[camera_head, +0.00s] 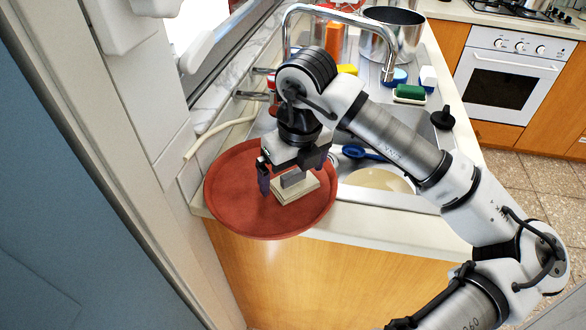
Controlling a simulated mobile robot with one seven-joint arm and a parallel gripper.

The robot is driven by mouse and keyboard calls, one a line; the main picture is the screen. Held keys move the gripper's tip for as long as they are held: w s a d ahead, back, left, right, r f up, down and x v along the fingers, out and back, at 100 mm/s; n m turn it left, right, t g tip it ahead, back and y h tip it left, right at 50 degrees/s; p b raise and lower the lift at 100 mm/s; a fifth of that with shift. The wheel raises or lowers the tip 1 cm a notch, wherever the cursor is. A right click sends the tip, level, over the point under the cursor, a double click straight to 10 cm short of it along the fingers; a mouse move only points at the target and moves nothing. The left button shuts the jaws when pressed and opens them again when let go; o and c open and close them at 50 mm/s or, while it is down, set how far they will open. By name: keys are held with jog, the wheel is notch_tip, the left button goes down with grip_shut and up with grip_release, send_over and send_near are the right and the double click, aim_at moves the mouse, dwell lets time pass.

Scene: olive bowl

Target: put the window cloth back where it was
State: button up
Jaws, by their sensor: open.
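A pale beige folded piece with a grey block-like part on top, which looks like the window cloth (300,194), lies on the round red-brown tray (235,205). The tray rests at the near left corner of the counter. My gripper (293,178) points down over the tray, with its fingers apart on either side of the grey part. I cannot tell whether the fingers touch it. My arm and gripper hide part of the tray's far right side.
The sink with a beige plate (380,180) and a blue spoon (361,153) lies right of the tray. A faucet (388,72), a steel pot (376,46) and a green sponge (409,92) stand behind. The window and wall border the left side.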

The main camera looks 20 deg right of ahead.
aim_at(299, 187)
notch_tip(299, 187, up, 12)
jog(key=s+b, duration=0.1)
jog(key=s, duration=0.1)
jog(key=shift+d, duration=0.2)
